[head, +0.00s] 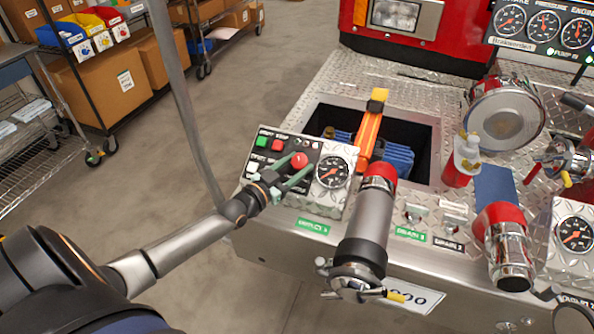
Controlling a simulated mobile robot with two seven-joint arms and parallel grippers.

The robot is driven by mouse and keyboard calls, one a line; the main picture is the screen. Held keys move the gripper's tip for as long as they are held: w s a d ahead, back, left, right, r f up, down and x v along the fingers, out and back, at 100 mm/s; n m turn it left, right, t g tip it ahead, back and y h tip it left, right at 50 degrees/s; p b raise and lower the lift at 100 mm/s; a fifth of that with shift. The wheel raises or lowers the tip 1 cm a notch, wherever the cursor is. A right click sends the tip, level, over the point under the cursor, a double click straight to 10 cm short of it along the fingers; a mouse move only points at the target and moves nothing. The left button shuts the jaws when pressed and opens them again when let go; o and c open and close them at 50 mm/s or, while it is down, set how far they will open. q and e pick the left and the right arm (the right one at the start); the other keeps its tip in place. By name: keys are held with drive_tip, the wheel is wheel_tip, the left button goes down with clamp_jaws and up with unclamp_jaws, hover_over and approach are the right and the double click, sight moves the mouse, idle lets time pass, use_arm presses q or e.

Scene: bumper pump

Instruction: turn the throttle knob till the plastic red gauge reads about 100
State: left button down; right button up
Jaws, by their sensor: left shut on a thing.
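A red knob (299,160) sits on a small tilted control panel (262,177) at the near left of the metal deck. My left gripper (297,172) reaches in from the left, and its green fingers are shut on the red knob. A round black-faced gauge (332,172) with a pale rim is just right of the knob on the same panel. Its needle and numbers are too small to read surely. My right gripper is not in view.
Green and red buttons (277,145) lie beside the knob.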

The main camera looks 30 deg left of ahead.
use_arm(q)
drive_tip(key=m+h+b, duration=0.2)
drive_tip(key=shift+w+a+r+m+g+b, duration=0.1)
drive_tip(key=shift+r+m+g+b, duration=0.05)
drive_tip(key=shift+m+g+b, duration=0.2)
drive_tip(key=shift+m+g+h+b, duration=0.25)
drive_tip(key=shift+h+b, duration=0.15)
drive_tip(key=shift+r, duration=0.1)
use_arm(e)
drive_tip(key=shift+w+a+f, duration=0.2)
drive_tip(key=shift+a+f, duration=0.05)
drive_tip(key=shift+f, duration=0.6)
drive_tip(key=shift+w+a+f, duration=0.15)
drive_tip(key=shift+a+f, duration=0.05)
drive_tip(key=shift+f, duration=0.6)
use_arm(q)
drive_tip(key=c, duration=0.7)
unclamp_jaws()
drive_tip(key=o, duration=0.4)
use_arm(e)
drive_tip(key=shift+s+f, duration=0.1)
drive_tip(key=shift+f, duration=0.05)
use_arm(q)
drive_tip(key=shift+f, duration=0.2)
